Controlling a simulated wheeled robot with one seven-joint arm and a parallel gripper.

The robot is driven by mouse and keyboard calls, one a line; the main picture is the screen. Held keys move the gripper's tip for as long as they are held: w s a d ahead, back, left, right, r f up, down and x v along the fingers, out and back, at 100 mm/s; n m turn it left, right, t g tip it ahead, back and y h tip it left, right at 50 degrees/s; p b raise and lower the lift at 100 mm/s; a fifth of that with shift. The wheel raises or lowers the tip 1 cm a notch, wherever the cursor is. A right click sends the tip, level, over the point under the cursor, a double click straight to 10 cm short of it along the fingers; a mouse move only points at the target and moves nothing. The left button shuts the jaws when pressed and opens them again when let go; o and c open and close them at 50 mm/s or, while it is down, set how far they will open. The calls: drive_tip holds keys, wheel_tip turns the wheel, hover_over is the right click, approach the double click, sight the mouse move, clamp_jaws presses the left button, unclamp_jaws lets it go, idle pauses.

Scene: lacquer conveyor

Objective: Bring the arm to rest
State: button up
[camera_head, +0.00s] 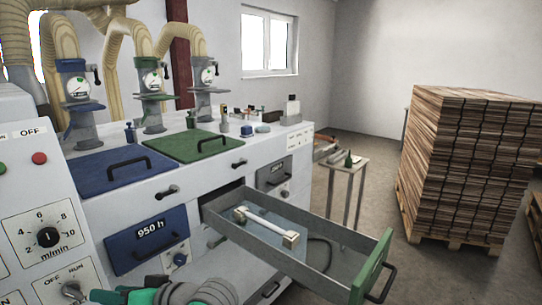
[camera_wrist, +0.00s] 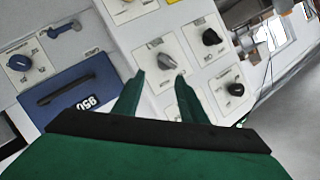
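My gripper (camera_wrist: 160,77) has two green fingers that stand apart with a gap between them, and nothing is held in it. In the wrist view the fingers point at a pale control panel (camera_wrist: 137,35). A grey knob (camera_wrist: 169,62) shows just past the fingertips; I cannot tell how near it is.
A grey drawer with a green front (camera_head: 374,268) stands open to the right, with a metal handle-like part (camera_head: 266,228) in it. A small table (camera_head: 349,165) and a stack of boards on a pallet (camera_head: 465,165) stand beyond. Open floor (camera_head: 385,190) lies between them.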

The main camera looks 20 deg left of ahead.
drive_tip(key=w+d+f+m+t+y, duration=0.1)
drive_tip(key=w+d+f+m+t, duration=0.75)
drive_tip(key=d+t, duration=0.2)
drive_tip(key=s+d+f+m+t+h, duration=0.4)
drive_tip(key=d+f+m+t+h, duration=0.3)
drive_tip(key=d+f, duration=0.55)
drive_tip(key=s+d+f+h, duration=0.65)
drive_tip(key=s+d, duration=0.25)
drive_tip(key=d, duration=0.3)
drive_tip(key=s+d+n+h, duration=0.1)
drive_tip(key=s+d+n, duration=0.1)
drive_tip(key=s+d, duration=0.3)
drive_tip(key=s+d+n+g+h, duration=0.1)
drive_tip(key=s+d, duration=0.4)
drive_tip(key=s, duration=0.5)
drive_tip(key=shift+s+d+n, duration=0.2)
drive_tip(key=shift+s+n, duration=0.2)
drive_tip(key=shift+n, duration=0.45)
drive_tip(key=shift+g+h, duration=0.25)
